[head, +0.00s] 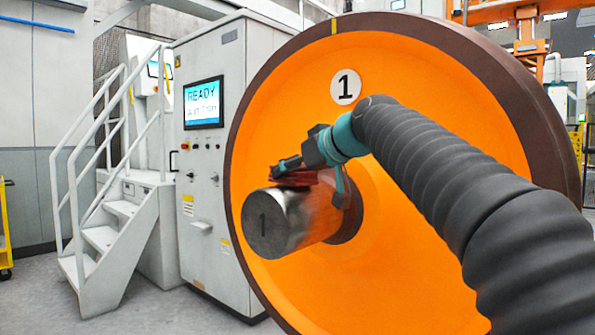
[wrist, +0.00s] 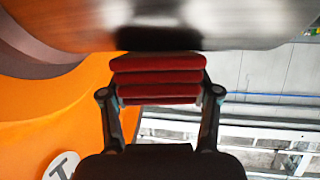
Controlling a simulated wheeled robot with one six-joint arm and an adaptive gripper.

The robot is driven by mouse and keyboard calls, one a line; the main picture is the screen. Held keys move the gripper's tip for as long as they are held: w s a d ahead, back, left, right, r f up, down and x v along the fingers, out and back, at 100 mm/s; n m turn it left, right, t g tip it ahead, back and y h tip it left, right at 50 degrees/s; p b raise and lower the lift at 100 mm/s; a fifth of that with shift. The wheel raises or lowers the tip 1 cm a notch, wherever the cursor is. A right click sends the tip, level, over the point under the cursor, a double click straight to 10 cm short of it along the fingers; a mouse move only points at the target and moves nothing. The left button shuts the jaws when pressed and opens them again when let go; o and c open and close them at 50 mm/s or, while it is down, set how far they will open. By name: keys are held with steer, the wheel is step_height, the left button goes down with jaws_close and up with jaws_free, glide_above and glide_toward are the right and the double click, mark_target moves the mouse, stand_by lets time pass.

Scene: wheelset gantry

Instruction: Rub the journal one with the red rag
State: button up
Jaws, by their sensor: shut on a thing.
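The journal one (head: 281,222) is a shiny metal stub marked 1 that sticks out from the middle of the orange wheel (head: 420,100). In the wrist view the journal (wrist: 225,20) fills the top edge. The red rag (wrist: 160,80) is folded in layers between the two fingers of my gripper (wrist: 160,98). In the head view the rag (head: 296,178) lies at the top of the journal, and my gripper (head: 312,175) is above it. The rag seems to touch the journal's surface. The rag's contact face is hidden.
The wheel carries a round label 1 (head: 345,87). A grey cabinet (head: 212,160) with a screen reading READY (head: 203,103) stands left of the wheel. White stairs with railings (head: 108,235) stand farther left. The floor at lower left is clear.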

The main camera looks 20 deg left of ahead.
mark_target(284, 185)
steer(key=shift+s+a+b, duration=0.15)
steer(key=shift+s+a, duration=0.15)
steer(key=shift+s, duration=0.45)
steer(key=shift+s+a+b, duration=0.15)
steer(key=shift+s+a, duration=0.15)
steer(key=shift+s, duration=0.4)
steer(key=shift+s+a+f+b, duration=0.1)
steer(key=shift+s+a+b, duration=0.2)
steer(key=shift+s, duration=0.5)
steer(key=shift+s+a+f+b, duration=0.1)
steer(key=shift+s+a+b, duration=0.2)
steer(key=shift+s, duration=0.45)
steer(key=shift+s+a+r, duration=0.1)
steer(key=shift+p, duration=0.3)
steer(key=shift+w+d+r+p, duration=0.1)
steer(key=shift+w+d+p, duration=0.25)
steer(key=shift+w, duration=0.55)
steer(key=shift+w+d+r+p, duration=0.15)
steer(key=shift+w+d, duration=0.25)
steer(key=shift+w, duration=0.45)
steer(key=shift+w+d+f+p, duration=0.15)
steer(key=shift+w+d+p, duration=0.15)
steer(key=shift+w, duration=0.6)
steer(key=shift+w+d+f+p, duration=0.15)
steer(key=shift+w+d, duration=0.25)
steer(key=shift+w, duration=0.45)
steer(key=shift+r, duration=0.1)
